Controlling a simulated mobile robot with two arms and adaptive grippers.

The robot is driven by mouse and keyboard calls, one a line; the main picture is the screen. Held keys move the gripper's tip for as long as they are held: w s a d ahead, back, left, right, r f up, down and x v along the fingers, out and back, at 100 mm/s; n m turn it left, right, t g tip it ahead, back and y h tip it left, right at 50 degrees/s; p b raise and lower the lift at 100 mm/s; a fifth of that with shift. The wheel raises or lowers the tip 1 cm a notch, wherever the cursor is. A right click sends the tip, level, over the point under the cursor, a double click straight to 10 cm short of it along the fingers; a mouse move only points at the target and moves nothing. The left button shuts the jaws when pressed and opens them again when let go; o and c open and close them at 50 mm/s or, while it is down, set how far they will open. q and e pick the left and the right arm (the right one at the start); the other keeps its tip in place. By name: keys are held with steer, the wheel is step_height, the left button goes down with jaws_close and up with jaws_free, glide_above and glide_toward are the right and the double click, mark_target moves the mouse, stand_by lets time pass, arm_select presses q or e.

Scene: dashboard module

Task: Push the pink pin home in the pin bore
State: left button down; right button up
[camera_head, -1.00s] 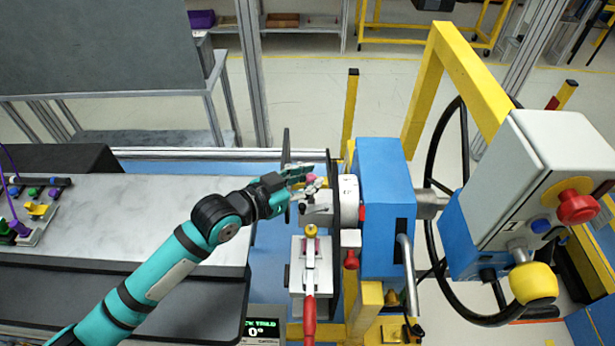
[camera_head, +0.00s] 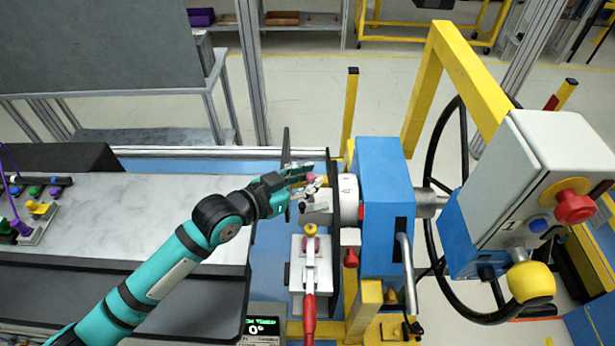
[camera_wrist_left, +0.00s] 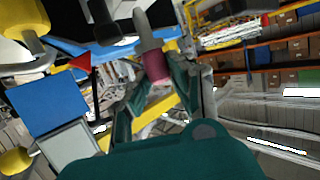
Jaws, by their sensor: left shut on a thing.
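The pink pin shows in the left wrist view (camera_wrist_left: 155,65) as a pink head with a pale shank pointing away from the gripper. My left gripper (camera_wrist_left: 155,90) has its fingers on either side of the pink head and is shut on it. In the head view the left gripper (camera_head: 308,183) is at the grey and white fixture (camera_head: 348,199) beside the blue block, with a bit of the pink pin (camera_head: 311,178) between its fingers. The pin bore is hidden, so I cannot tell how deep the shank sits. My right gripper is not in view.
The blue block (camera_head: 385,218) stands just right of the gripper. A clamp with a red handle (camera_head: 309,310) is below it. A handwheel (camera_head: 430,170) and a grey box (camera_head: 545,190) with a red button are farther right. A pale bench top (camera_head: 150,215) lies left.

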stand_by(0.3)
arm_select(q)
steer(key=shift+f+b, duration=1.25)
steer(key=shift+f, duration=1.05)
steer(key=shift+r, duration=0.1)
steer(key=shift+r+p, duration=1.8)
steer(key=shift+p, duration=0.1)
steer(key=shift+p, duration=0.45)
steer(key=shift+p, duration=0.45)
stand_by(0.5)
steer(key=shift+f+b, duration=1.2)
steer(key=shift+f, duration=0.65)
